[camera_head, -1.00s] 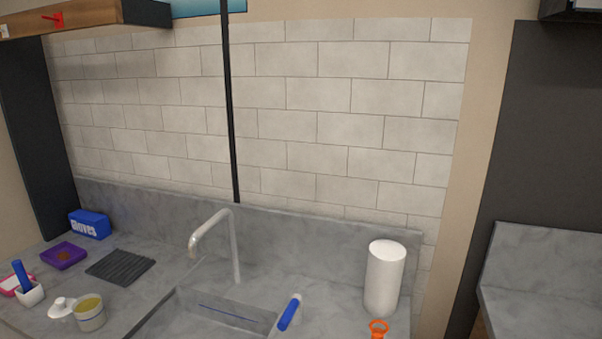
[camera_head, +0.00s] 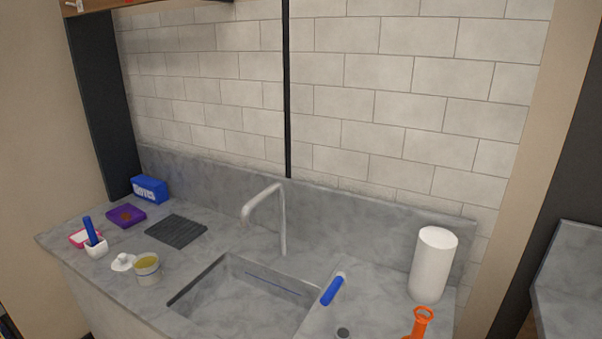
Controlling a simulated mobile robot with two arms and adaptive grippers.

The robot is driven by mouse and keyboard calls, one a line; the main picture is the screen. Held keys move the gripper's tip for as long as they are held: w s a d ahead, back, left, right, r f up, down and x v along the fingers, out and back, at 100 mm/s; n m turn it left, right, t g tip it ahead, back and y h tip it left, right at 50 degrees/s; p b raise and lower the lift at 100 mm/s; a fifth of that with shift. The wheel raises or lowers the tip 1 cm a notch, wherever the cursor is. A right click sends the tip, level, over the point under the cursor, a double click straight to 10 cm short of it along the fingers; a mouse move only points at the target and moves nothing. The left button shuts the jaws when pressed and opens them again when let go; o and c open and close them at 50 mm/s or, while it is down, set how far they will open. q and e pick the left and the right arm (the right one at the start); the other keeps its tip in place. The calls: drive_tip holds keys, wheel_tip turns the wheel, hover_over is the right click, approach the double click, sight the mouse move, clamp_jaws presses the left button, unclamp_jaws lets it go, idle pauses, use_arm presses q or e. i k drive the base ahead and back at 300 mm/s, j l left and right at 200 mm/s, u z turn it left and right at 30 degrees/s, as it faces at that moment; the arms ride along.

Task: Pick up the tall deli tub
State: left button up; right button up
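A translucent round tub (camera_head: 147,270) with yellowish contents stands upright on the grey counter, left of the sink. It looks like the deli tub, though I cannot be sure at this size. A small white item (camera_head: 123,262) lies right beside it on the left. Neither of my grippers shows in the head view.
The sink (camera_head: 245,300) and curved faucet (camera_head: 281,215) are right of the tub. A dark ridged mat (camera_head: 176,231), purple tray (camera_head: 126,215), blue gloves box (camera_head: 150,188) and white cup with a blue-handled item (camera_head: 95,246) are left. A white roll (camera_head: 432,265) and orange object (camera_head: 420,322) stand right.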

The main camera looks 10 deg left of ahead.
sight(148, 269)
drive_tip(key=u, duration=1.3)
drive_tip(key=i+j+z, duration=0.2)
drive_tip(key=z, duration=0.3)
drive_tip(key=i+j+z, duration=0.15)
drive_tip(key=z, duration=0.35)
drive_tip(key=j, duration=0.1)
